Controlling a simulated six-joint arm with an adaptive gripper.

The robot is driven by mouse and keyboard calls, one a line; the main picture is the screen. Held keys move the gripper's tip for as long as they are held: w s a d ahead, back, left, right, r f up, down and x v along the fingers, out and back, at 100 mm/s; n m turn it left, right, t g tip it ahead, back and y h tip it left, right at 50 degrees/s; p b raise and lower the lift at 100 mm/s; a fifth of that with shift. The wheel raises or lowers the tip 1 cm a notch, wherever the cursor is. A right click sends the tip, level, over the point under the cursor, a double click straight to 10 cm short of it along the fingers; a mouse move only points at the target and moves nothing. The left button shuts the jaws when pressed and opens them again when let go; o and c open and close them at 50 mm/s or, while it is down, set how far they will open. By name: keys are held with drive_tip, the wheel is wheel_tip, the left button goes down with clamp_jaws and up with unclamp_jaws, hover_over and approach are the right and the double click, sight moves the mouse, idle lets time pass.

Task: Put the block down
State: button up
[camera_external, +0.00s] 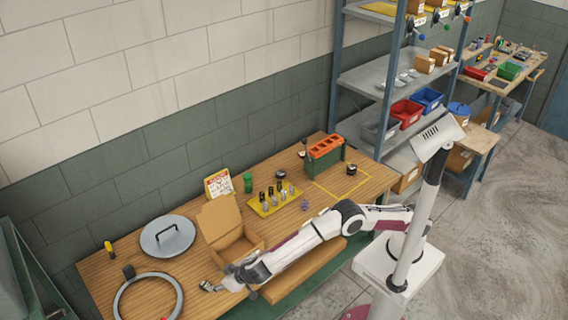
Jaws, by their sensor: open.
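My gripper (208,286) is low over the front of the wooden workbench (180,258), left of the open cardboard box (232,247). It is open, and I make out nothing between its fingers at this size. A small dark block-like thing (129,271) sits on the bench at the left, apart from my gripper, near the grey ring (124,291). I cannot tell for sure whether it is the block. A small purple thing (305,204) lies further right on the bench.
A round grey lid with a handle (167,234) lies behind the ring. Bare bench lies between ring and box.

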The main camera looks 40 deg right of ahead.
sight(208, 282)
drive_tip(key=shift+x, duration=1.2)
drive_tip(key=shift+f, duration=0.1)
drive_tip(key=shift+w+f, duration=0.1)
drive_tip(key=shift+w, duration=0.05)
drive_tip(key=shift+f+x, duration=0.2)
drive_tip(key=shift+x, duration=2.15)
drive_tip(key=shift+f, duration=0.1)
clamp_jaws()
